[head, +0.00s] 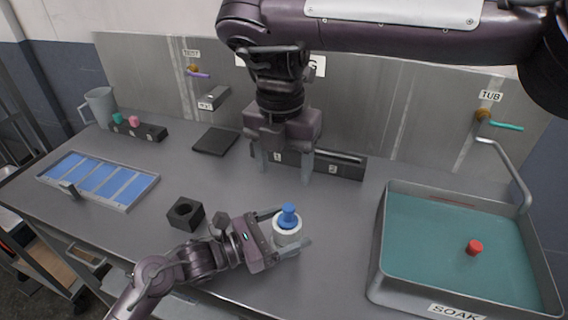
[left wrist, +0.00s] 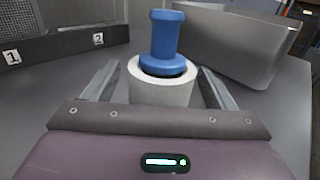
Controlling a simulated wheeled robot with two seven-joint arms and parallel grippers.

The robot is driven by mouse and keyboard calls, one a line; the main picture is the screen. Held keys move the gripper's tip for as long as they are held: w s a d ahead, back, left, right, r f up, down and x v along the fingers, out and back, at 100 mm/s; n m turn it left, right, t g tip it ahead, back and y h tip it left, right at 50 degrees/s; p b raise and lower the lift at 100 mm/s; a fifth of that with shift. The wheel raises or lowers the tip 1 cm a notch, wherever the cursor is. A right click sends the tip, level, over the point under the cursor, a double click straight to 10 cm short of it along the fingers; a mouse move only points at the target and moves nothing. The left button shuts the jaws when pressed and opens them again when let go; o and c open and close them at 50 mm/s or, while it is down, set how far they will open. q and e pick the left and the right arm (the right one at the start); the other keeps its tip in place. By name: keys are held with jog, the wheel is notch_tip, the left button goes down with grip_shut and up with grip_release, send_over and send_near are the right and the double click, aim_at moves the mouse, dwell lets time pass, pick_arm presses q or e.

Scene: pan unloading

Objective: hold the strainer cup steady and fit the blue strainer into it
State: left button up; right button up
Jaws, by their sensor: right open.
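The strainer cup (head: 287,236) is a white, thick-walled ring on the counter; the left wrist view shows it too (left wrist: 161,92). The blue strainer (head: 288,216) stands about upright with its lower end inside the cup's opening, and its knobbed top sticks out (left wrist: 163,38). A dark gap shows around its base; how deep it sits is hidden. My left gripper (head: 283,233) has its fingers on either side of the cup and appears closed on it. My right gripper (head: 282,172) is open and empty, pointing down behind the cup, apart from the strainer.
A black holed block (head: 186,213) stands left of my left gripper. A grey tray with blue panels (head: 142,192) lies at left. The SOAK tub (head: 381,245) at right holds a red piece (head: 474,247). A numbered dark rack (head: 341,166) stands behind my right gripper.

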pick_arm(q)
jog(key=v, duration=1.2)
jog(key=shift+s, duration=0.1)
